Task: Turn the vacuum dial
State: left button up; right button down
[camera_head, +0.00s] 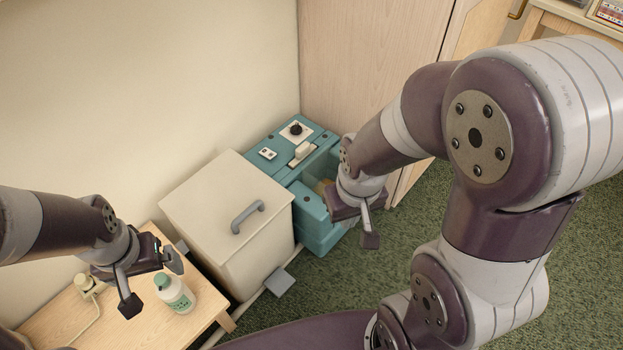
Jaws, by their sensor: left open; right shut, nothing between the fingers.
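A teal machine (320,226) stands in the corner against the wooden panel. On its top is a black round dial (296,129) on a white plate. A white lever-like part (302,150) and a small white switch plate (267,153) sit nearer on the same top. My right gripper (369,238) is shut and empty, pointing down in front of the teal machine's right side, to the right of and nearer than the dial. My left gripper (152,283) is open and empty above the low wooden table, far left of the dial.
A beige lidded box (205,208) with a grey handle stands between the table and the teal machine. Green carpet (330,290) lies open in front.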

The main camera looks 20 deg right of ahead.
aim_at(296, 130)
jog(key=i+l, duration=0.15)
jog(key=l, duration=0.25)
jog(key=i+l+z, duration=0.1)
jog(key=l, duration=0.3)
jog(key=i+l, duration=0.45)
jog(key=l, duration=0.35)
jog(key=i+l+z, duration=0.1)
jog(key=l, duration=0.3)
jog(key=i+l, duration=0.3)
jog(key=i+l+z, duration=0.1)
jog(key=l, duration=0.4)
jog(key=i, duration=0.1)
